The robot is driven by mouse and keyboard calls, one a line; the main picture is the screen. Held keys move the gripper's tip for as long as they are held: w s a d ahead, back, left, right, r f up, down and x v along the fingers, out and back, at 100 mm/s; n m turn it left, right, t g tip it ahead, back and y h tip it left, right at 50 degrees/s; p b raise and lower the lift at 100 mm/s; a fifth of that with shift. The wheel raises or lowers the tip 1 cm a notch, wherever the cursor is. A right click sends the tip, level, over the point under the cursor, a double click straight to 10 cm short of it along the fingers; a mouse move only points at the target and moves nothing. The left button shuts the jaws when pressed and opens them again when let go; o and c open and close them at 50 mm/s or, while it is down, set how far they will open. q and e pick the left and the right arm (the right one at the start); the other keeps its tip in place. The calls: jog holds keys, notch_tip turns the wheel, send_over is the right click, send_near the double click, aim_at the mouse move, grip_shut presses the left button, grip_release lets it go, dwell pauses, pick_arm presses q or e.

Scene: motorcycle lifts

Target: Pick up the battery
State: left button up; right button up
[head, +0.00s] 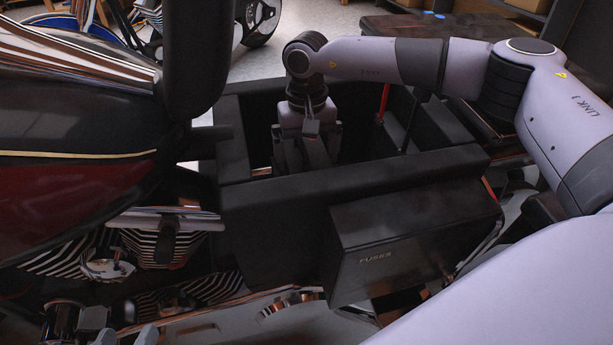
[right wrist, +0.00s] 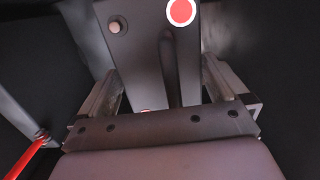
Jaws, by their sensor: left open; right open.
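The battery (right wrist: 140,65) is a dark grey block in the right wrist view, with a pale round terminal and a red disc on its face. My right gripper (right wrist: 163,85) is open, with one finger on each side of the battery; I cannot tell whether they touch it. In the head view my right gripper (head: 305,155) points down inside a black open-topped box (head: 350,190), whose front wall and the gripper hide the battery. My left gripper (head: 120,330) shows only in part at the lower left edge, open and away from the box.
A motorcycle (head: 75,130) with striped chrome parts stands close on the left. A black case marked FUSES (head: 410,250) hangs on the box's front. A red rod (head: 382,100) stands inside the box, right of the gripper. The box walls surround the right gripper closely.

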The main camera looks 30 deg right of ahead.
jog(key=c, duration=1.4)
jog(key=shift+r, duration=0.15)
jog(key=c, duration=0.3)
jog(key=shift+r, duration=0.1)
jog(key=shift+c, duration=0.2)
